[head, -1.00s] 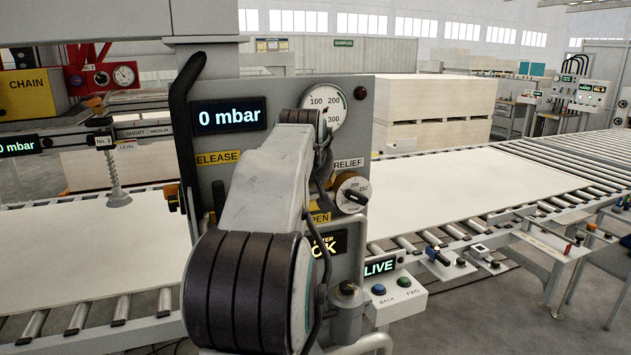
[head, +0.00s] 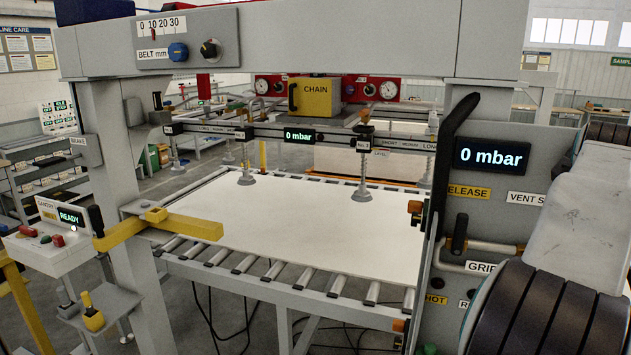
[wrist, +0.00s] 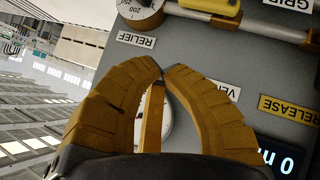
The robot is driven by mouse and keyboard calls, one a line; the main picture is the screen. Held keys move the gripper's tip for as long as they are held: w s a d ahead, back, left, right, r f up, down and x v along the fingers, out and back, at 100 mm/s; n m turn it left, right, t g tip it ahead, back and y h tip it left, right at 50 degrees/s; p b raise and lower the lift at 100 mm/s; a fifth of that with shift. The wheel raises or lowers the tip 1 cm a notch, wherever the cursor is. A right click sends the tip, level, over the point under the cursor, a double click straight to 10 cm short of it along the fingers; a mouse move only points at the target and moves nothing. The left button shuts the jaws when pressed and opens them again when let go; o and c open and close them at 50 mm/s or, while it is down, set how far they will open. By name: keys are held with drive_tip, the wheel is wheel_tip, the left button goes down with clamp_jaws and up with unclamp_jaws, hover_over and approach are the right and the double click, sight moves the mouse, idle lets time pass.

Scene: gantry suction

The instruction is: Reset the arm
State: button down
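My gripper (wrist: 162,74) shows in the wrist view with two ribbed yellow-brown fingers curving together. Their tips meet and nothing shows held between them. It is in front of the grey control panel (wrist: 222,70), near the RELIEF label (wrist: 136,39) and a partly hidden VENT label. A dial (wrist: 141,12) is above the fingertips. In the head view my arm fills the right edge, in front of the panel (head: 470,128), and my gripper is out of sight. The panel display (head: 491,156) reads 0 mbar.
A pale board (head: 290,230) lies on the roller conveyor (head: 235,265), under suction cups (head: 362,192) on a beam. A console (head: 62,238) reading READY stands at left, beside a yellow arm (head: 185,226). A grey gantry beam (head: 300,42) crosses above.

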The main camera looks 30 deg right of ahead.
drive_tip(key=a+f+m+g+y, duration=0.1)
drive_tip(key=a+f+m+y, duration=0.2)
drive_tip(key=a+f, duration=0.5)
drive_tip(key=a+f+m+y, duration=0.3)
drive_tip(key=a+f, duration=0.2)
drive_tip(key=f, duration=0.6)
drive_tip(key=w+a+f+n+t+y+b, duration=0.1)
drive_tip(key=a+f+n, duration=0.2)
drive_tip(key=a, duration=0.8)
drive_tip(key=w+a+f+n+t+y+b, duration=0.1)
drive_tip(key=a+n, duration=0.4)
drive_tip(key=a, duration=0.7)
drive_tip(key=w+a+f+n+t+y+b, duration=0.1)
drive_tip(key=a+f+n, duration=0.3)
drive_tip(key=a, duration=0.8)
drive_tip(key=shift+w+a+f+n+y+b, duration=0.15)
drive_tip(key=shift+w+f+n+y+b, duration=0.25)
drive_tip(key=shift+b, duration=0.45)
drive_tip(key=shift+r, duration=0.1)
